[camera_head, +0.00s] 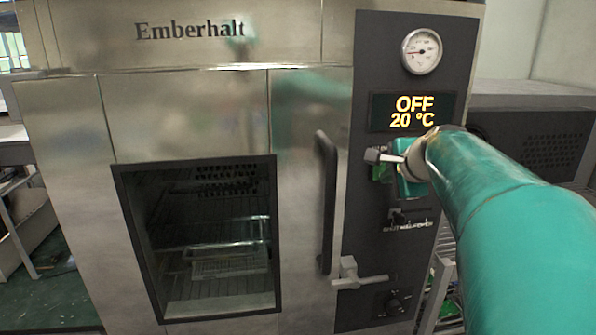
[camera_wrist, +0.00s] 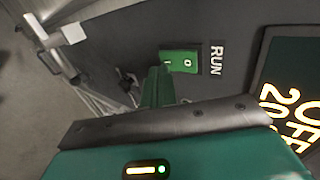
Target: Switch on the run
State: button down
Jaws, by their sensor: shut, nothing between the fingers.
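The run switch is a green rocker marked I and O (camera_wrist: 183,59), beside a RUN label (camera_wrist: 217,58) on the oven's dark control panel (camera_head: 340,318). My gripper (camera_head: 377,156) is at the panel just below the display, and my arm covers part of that area. In the wrist view my shut, empty gripper (camera_wrist: 160,72) points at the panel right beside the rocker. I cannot tell whether it touches it. The display (camera_head: 415,112) reads OFF and 20 °C; part of it also shows in the wrist view (camera_wrist: 290,100).
The steel Emberhalt oven (camera_head: 60,130) has a window with a rack and tray (camera_head: 228,262) behind it. Its long door handle (camera_head: 326,200), a lever latch (camera_head: 358,278) and a knob (camera_head: 393,303) stick out near my arm. A dial gauge (camera_head: 422,51) sits above the display.

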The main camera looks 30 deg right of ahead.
jog(key=shift+w+d, duration=0.15)
jog(key=shift+w, duration=0.45)
jog(key=shift+w+f, duration=0.15)
jog(key=shift+r, duration=0.9)
